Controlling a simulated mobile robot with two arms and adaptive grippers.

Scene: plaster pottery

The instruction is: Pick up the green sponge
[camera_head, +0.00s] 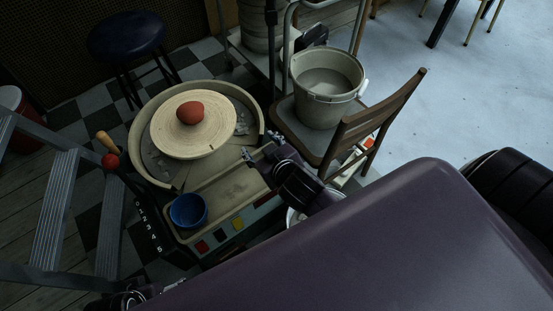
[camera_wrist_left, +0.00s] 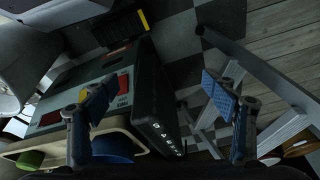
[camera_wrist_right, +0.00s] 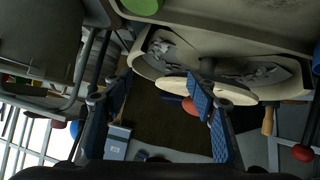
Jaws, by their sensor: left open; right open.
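A green rounded piece, which looks like the sponge, shows at the top edge of the right wrist view (camera_wrist_right: 141,5) and at the lower left of the left wrist view (camera_wrist_left: 30,158). I cannot pick it out in the head view. My right gripper (camera_head: 260,147) is open and empty over the right side of the pottery wheel's tray. In its wrist view (camera_wrist_right: 158,90) the green piece lies beyond the fingers, apart from them. My left gripper (camera_wrist_left: 160,95) is open and empty beside the wheel's front panel. In the head view only part of it shows, at the bottom edge.
The pottery wheel's tray (camera_head: 205,178) holds a blue bowl (camera_head: 188,211). A red-brown lump (camera_head: 190,113) sits on the round bat (camera_head: 165,140). A bucket (camera_head: 326,84) stands on a wooden chair (camera_head: 350,125) at right. A metal ladder (camera_head: 55,205) stands at left.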

